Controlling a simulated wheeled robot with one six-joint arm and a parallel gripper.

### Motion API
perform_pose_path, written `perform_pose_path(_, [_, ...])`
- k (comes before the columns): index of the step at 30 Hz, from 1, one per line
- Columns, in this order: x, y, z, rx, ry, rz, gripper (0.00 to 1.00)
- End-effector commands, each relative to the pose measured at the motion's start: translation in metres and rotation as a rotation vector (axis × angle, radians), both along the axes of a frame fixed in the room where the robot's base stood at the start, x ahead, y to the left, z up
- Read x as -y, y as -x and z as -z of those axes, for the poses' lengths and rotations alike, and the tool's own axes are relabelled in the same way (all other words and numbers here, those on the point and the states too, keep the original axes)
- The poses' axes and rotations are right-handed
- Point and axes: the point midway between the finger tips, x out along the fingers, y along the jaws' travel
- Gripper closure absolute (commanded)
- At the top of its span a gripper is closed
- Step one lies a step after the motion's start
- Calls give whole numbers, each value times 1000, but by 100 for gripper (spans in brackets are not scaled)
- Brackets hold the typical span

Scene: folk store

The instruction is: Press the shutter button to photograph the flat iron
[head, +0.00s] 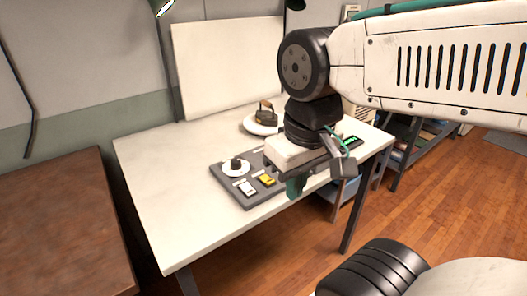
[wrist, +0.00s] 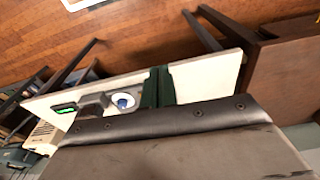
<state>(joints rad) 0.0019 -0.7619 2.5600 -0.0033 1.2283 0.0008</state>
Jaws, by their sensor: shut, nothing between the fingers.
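The flat iron (head: 265,113), dark with a brown handle, sits on a white round stand (head: 258,126) at the back of the white table. A dark grey control panel (head: 222,183) lies near the table's front edge. It carries a black knob (head: 236,164) on a white disc, a white switch (head: 246,188) and a yellow switch (head: 267,180). I cannot tell which control is the shutter button. My gripper (head: 296,186) is shut and empty, with green fingers, in front of the panel's right part, hiding some of it. The fingers also show in the wrist view (wrist: 158,88).
A white backdrop board (head: 225,65) stands behind the iron. A green-lit display (head: 350,142) shows right of my gripper. In the wrist view a blue round part on a white disc (wrist: 122,101) lies left of the fingers. A brown table (head: 50,220) stands at left.

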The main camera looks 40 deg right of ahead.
Motion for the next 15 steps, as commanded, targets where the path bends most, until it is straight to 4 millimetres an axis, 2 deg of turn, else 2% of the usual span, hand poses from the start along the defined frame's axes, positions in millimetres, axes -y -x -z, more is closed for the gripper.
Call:
perform_pose_path(5, [-2, -4, 0, 1, -14, -2, 100])
perform_pose_path(8, [-8, -21, 0, 11, -73, -4, 100])
perform_pose_path(11, [-18, -57, 0, 49, -182, -2, 100])
perform_pose_path(14, [-21, -110, 0, 127, -312, 26, 100])
perform_pose_path(15, [-18, -134, 0, 168, -357, 47, 100])
